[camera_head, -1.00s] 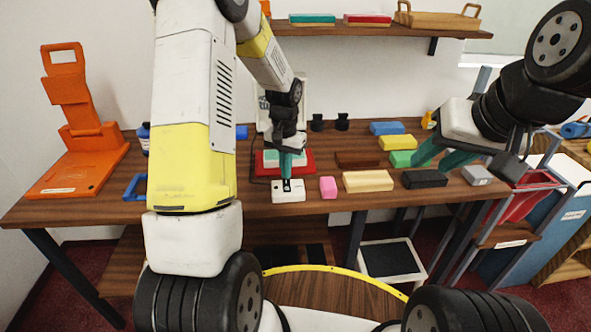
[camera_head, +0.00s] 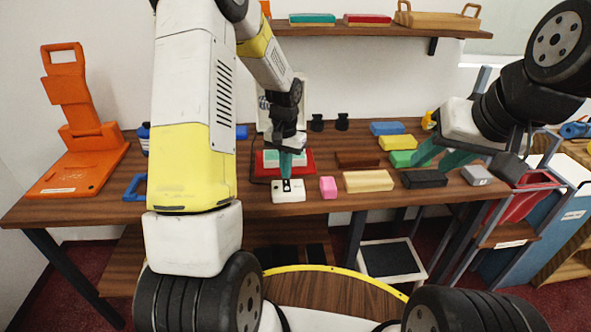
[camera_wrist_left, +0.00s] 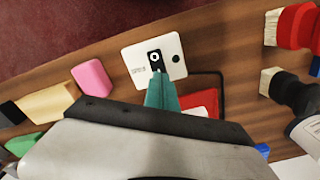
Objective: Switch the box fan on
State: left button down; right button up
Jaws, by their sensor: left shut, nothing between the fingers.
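A white switch plate (camera_head: 289,196) with a black rocker lies near the front edge of the table. In the left wrist view the plate (camera_wrist_left: 136,66) shows a white ring mark on the rocker (camera_wrist_left: 155,58). My left gripper (camera_head: 287,176) is shut and empty, pointing down with its teal fingertips at the rocker's rear end. In the wrist view the fingertips (camera_wrist_left: 158,76) overlap that end; I cannot tell whether they touch. A pale-framed upright thing (camera_head: 304,98), perhaps the box fan, stands behind my left arm, mostly hidden. My right gripper (camera_head: 436,160) is open and empty above the table's right part.
A pink block (camera_head: 328,187) and a beige block (camera_head: 368,181) lie right of the plate. A red tray (camera_head: 304,170) is just behind it. A dark cable runs from the plate around the tray. An orange stand (camera_head: 80,140) is at the left.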

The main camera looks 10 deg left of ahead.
aim_at(286, 181)
pick_arm(q)
jog(key=shift+f, duration=1)
dwell(0.6)
jog(key=shift+r, duration=3.55)
jog(key=s+r+n+t+h, duration=0.1)
jog(key=s+r+t, duration=0.2)
jog(key=s+r, duration=1.05)
jog(key=s+d+r+t, duration=0.1)
jog(key=s+r, duration=0.2)
jog(key=s, duration=0.2)
jog(key=s+d+r+n+t+h, duration=0.1)
jog(key=s+r+t, duration=0.1)
jog(key=s, duration=0.3)
jog(key=shift+s+r, duration=0.4)
jog(key=shift+r, duration=0.1)
